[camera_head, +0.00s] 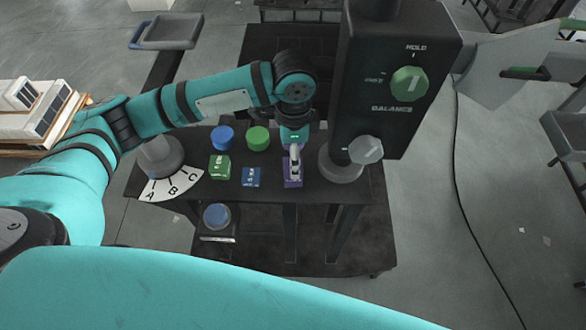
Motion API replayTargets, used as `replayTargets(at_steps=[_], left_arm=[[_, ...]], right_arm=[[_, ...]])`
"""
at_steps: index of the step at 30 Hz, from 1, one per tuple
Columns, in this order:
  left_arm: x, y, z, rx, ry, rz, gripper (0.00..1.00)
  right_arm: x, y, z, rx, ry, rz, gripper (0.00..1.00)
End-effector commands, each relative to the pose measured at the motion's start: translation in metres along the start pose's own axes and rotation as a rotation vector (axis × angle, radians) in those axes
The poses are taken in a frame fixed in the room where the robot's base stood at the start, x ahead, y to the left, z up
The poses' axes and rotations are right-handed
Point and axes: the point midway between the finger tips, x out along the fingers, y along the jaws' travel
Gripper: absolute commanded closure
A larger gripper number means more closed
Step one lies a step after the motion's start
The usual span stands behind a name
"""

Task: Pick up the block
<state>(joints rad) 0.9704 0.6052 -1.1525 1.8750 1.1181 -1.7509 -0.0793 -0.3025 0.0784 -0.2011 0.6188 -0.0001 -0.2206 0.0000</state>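My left arm comes in from the left, and its gripper (294,168) points down at a purple block (293,183) on the dark table (325,225). The gripper covers part of the purple block, and its fingers are too small to show whether they are open, shut or touching it. A green block (219,167) and a blue block (251,177) sit to the left of the purple one, both apart from the gripper. My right gripper is not in view.
Behind the blocks are a blue round piece (222,138) and a green one (258,138). A fan-shaped A-B-C plate (172,186) is at the table's left. A tall dark panel with a green knob (409,84) stands close right. Another blue round piece (217,216) sits lower in front.

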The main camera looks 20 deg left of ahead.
Motion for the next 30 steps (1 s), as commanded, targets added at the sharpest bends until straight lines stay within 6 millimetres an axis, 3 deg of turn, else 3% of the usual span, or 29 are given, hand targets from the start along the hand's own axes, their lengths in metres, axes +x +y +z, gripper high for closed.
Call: replayTargets(at_steps=[12, 20, 30], left_arm=[[0.049, -0.003, 0.002, 0.000, -0.002, 0.001, 0.29], [0.053, -0.004, 0.002, 0.001, 0.000, -0.001, 0.29], [0.053, -0.004, 0.002, 0.000, 0.000, -0.001, 0.71]], right_arm=[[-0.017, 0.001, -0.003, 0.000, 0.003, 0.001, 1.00], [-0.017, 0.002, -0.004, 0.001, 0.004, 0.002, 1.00], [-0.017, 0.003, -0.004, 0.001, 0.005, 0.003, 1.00]])
